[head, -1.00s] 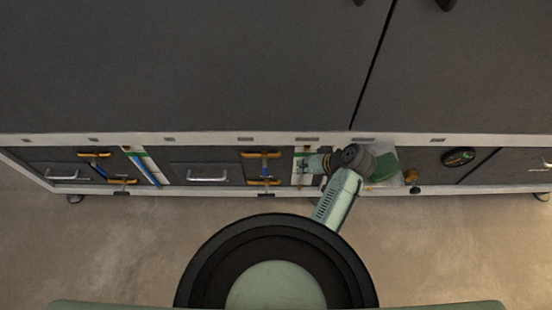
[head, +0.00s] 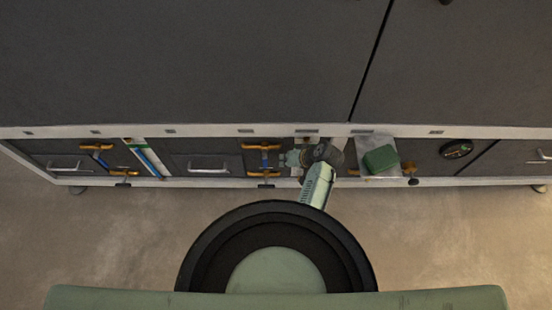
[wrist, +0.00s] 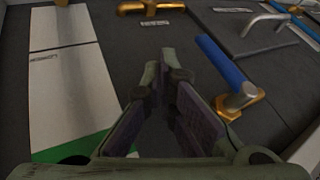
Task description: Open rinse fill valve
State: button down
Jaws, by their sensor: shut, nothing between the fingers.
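My gripper (wrist: 165,72) is shut and empty, its fingertips close together over the dark panel in the wrist view. A valve with a blue lever (wrist: 222,62) and gold nut (wrist: 241,100) stands just right of the fingers, apart from them. A gold handle (wrist: 150,7) is at the top edge. In the head view my gripper (head: 291,159) is just right of the middle valve group, which has orange handles (head: 263,147) and a small blue part (head: 264,159). I cannot read which valve is labelled rinse fill.
Another valve group (head: 103,160) is farther left, beside a blue pipe (head: 150,162). Metal handles (head: 208,168) stick out from the panels. A green box (head: 381,159) is right of my arm. Open floor (head: 110,230) lies in front.

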aim_at(265, 159)
jog(key=shift+a+r+p, duration=0.15)
jog(key=shift+a+p, duration=0.2)
jog(key=shift+a, duration=1.35)
